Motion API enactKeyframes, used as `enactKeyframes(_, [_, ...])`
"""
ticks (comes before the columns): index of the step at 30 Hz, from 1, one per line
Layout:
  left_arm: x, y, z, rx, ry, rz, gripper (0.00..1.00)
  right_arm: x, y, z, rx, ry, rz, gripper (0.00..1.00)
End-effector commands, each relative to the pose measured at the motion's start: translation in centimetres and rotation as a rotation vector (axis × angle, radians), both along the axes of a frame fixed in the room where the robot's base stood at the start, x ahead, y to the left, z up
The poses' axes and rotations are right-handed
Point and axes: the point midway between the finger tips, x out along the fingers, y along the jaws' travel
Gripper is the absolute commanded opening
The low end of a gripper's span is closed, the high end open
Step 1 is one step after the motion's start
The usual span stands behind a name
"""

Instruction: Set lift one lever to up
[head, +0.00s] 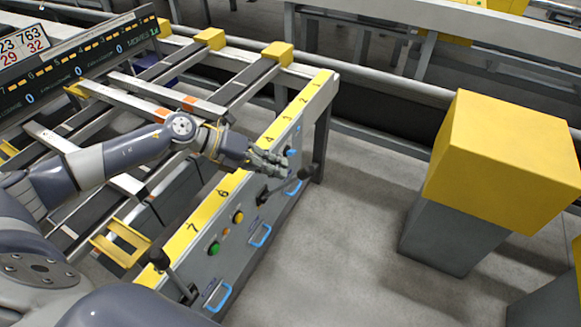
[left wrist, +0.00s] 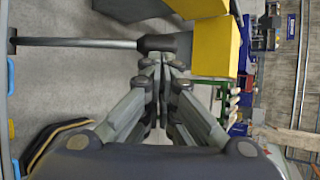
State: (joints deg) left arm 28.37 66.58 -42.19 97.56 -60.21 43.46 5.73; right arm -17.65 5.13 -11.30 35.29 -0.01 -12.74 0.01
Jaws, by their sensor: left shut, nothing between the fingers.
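A lever with a dark knob (head: 304,173) sticks out from the front panel of the runout table (head: 225,222), its shaft sloping up to the right from a dark mount. My left gripper (head: 284,164) is shut and empty, its fingertips close beside this knob. In the left wrist view the shut fingertips (left wrist: 163,62) sit right at the knob (left wrist: 165,43), and the grey shaft (left wrist: 80,43) runs to the left; I cannot tell if they touch. A second lever (head: 160,259) stands tilted at the near end. I cannot read which lever is lift one. My right gripper is out of view.
A yellow-topped block (head: 503,150) stands to the right, with bare grey floor (head: 345,235) between. Steel rails and a display board (head: 80,62) lie behind.

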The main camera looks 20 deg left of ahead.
Motion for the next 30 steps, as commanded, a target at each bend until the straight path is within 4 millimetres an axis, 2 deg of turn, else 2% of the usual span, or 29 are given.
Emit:
enactKeyframes(1, [0.4,-0.8,-0.2,-0.004,0.0,-0.001,0.0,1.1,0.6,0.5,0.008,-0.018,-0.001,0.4])
enactKeyframes(3, [0.8,-1.5,-0.7,-0.004,-0.001,-0.001,0.0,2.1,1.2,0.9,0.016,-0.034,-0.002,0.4])
enactKeyframes(6, [1.2,-2.3,-1.4,-0.002,-0.001,-0.001,0.0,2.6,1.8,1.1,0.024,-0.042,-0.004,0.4])
enactKeyframes(11, [1.5,-2.9,-2.0,0.0,-0.001,0.001,0.0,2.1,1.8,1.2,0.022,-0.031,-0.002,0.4])
enactKeyframes(18, [1.6,-3.0,-2.1,0.0,-0.001,0.001,0.0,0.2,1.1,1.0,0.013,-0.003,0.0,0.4])
enactKeyframes(23, [1.5,-3.2,-2.2,0.0,0.001,0.001,0.0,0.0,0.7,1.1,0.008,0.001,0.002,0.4])
enactKeyframes(26, [1.4,-4.5,-2.7,-0.002,0.003,-0.003,0.0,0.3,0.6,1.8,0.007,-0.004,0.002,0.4])
enactKeyframes(30, [1.0,-7.7,-4.7,-0.007,0.006,-0.006,0.0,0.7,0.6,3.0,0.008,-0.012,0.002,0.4])
